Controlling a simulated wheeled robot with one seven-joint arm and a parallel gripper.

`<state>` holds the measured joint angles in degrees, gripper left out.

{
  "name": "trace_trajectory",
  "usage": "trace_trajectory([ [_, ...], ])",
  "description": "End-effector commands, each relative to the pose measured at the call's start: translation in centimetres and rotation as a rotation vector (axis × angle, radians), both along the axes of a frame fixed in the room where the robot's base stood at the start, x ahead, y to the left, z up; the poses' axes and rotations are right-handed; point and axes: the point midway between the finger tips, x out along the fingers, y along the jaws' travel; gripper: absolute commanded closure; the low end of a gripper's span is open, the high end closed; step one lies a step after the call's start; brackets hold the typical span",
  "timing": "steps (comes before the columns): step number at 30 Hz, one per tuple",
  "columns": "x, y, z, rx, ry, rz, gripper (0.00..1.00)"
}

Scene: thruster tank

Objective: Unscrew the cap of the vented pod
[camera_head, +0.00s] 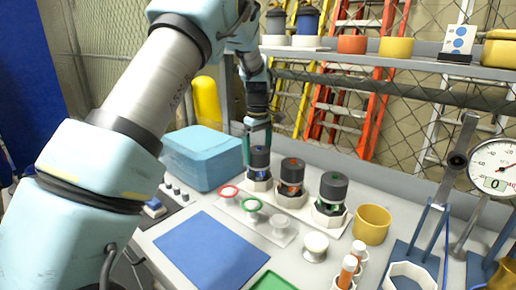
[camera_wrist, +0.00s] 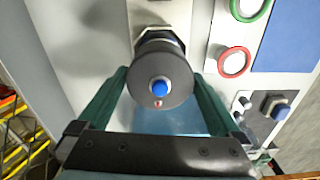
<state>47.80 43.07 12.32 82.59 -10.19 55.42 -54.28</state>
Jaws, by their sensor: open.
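Three pods with dark cylindrical caps stand in a row in white holders: a blue-marked pod (camera_head: 260,157), a red-marked pod (camera_head: 291,172) and a green-marked pod (camera_head: 332,187). I cannot tell from the markings which is vented. My gripper (camera_head: 257,137) points down over the blue-marked pod at the left end. In the wrist view my gripper (camera_wrist: 161,76) is open, with one green finger on each side of the blue-marked cap (camera_wrist: 160,95). This cap has a blue centre and a small reddish dot near its edge. I see no clear finger contact.
A light blue case (camera_head: 200,160) stands left of the pods. In front lie a plate with red, green and white rings (camera_head: 252,205), a white knob (camera_head: 316,245) and a blue mat (camera_head: 210,250). A yellow cup (camera_head: 372,223) stands right. A shelf (camera_head: 400,62) runs behind.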

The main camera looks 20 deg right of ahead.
Motion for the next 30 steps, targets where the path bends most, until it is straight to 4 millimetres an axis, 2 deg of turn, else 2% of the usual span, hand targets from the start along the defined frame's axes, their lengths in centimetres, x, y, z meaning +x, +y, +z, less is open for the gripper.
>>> trace_trajectory([
  [3,-0.01,0.0,0.01,0.0,0.0,0.0,0.01],
  [20,-0.01,0.01,0.05,0.0,0.0,0.0,0.64],
  [21,-0.01,0.01,0.05,0.0,0.0,0.0,0.13],
  [30,-0.01,0.01,0.06,0.0,0.0,0.0,0.46],
])
